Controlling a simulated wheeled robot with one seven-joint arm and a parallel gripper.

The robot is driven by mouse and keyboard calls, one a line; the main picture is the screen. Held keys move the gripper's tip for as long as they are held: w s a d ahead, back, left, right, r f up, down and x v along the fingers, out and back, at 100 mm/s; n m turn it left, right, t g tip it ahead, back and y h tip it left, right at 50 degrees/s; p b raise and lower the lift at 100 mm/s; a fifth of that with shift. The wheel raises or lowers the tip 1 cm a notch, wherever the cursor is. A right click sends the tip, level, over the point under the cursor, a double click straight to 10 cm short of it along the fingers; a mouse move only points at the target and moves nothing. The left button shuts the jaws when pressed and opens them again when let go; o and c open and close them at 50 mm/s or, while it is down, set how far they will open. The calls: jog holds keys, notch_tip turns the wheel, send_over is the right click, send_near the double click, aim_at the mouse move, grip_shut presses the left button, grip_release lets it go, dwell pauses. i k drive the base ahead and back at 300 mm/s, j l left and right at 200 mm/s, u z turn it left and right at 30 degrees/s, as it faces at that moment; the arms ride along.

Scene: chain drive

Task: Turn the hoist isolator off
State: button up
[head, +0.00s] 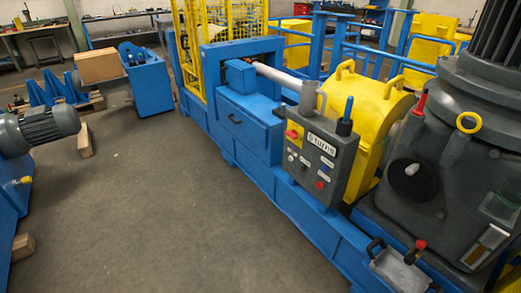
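A grey control box (322,160) stands on the blue machine frame, right of the picture's middle, facing the open floor. At its upper left is a red rotary knob on a yellow plate (293,134), which looks like an isolator switch. I cannot read its position or any wording beside it, so I cannot tell if it is the hoist isolator. A white label (321,145) is beside it. Small buttons sit below, with a red one (319,185) at lower right. My gripper is not in view.
A blue-tipped lever (346,112) rises behind the box. A yellow guard (365,110) and a large grey motor unit (435,165) stand to the right. A red-knobbed lever (415,251) is at lower right. The concrete floor (165,200) left of the frame is clear.

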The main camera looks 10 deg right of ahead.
aim_at(293, 135)
jog(key=i+z, duration=0.15)
jog(key=i, duration=0.15)
jog(key=i+j+z, duration=0.15)
jog(key=i+j, duration=0.4)
jog(key=i+j+z, duration=0.1)
jog(key=i+j, duration=0.3)
jog(key=j, duration=0.15)
jog(key=i+j, duration=0.4)
jog(key=i+j+z, duration=0.15)
jog(key=i+j, duration=0.2)
jog(key=j, duration=0.25)
